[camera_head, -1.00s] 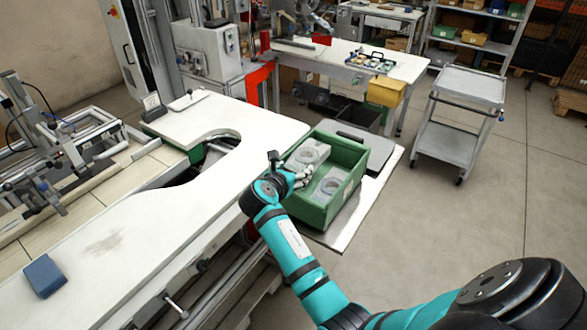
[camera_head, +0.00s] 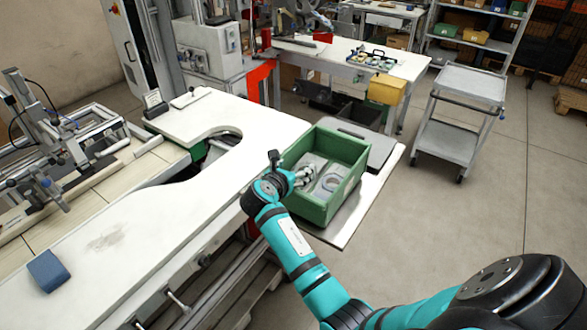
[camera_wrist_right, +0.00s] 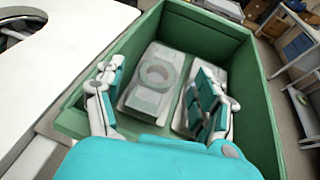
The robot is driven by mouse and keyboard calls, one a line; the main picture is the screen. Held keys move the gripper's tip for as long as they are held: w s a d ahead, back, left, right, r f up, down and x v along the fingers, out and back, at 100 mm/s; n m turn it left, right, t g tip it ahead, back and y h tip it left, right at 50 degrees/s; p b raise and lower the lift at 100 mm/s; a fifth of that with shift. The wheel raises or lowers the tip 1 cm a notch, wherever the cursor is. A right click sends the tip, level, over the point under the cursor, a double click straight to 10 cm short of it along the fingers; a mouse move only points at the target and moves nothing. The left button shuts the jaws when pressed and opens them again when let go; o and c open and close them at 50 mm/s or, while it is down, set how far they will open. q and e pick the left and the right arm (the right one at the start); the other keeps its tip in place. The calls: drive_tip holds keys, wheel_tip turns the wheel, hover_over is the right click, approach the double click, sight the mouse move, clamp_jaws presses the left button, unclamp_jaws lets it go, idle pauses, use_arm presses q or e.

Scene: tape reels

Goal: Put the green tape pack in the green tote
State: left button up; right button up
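The green tote (camera_head: 345,150) is an open box beside the white table's right edge. My right gripper (camera_head: 300,178) is over its near left side, with the fingers reaching into it. In the right wrist view, the gripper (camera_wrist_right: 160,104) is open, with its fingers spread wide. Between and beyond them, a pale pack with a faintly green ring (camera_wrist_right: 152,82) lies on the tote floor, apart from the fingers. A second pale pack (camera_wrist_right: 184,112) lies to its right, partly hidden by the right finger. In the head view a ring pack (camera_head: 331,183) shows inside the tote. My left gripper is out of view.
The white table (camera_head: 130,225) has a curved cutout and a blue block (camera_head: 48,271) at its front left. A grey slab (camera_head: 362,139) lies behind the tote. A grey cart (camera_head: 460,110) stands at the right. Open floor lies right of the tote.

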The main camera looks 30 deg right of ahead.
drive_tip(key=shift+s+f, duration=0.25)
drive_tip(key=shift+f, duration=0.4)
drive_tip(key=shift+w+r, duration=0.1)
drive_tip(key=shift+r, duration=0.05)
drive_tip(key=shift+a+r, duration=0.15)
drive_tip(key=shift+r, duration=0.15)
drive_tip(key=r+b+v, duration=0.1)
drive_tip(key=b+v, duration=0.1)
drive_tip(key=v, duration=0.9)
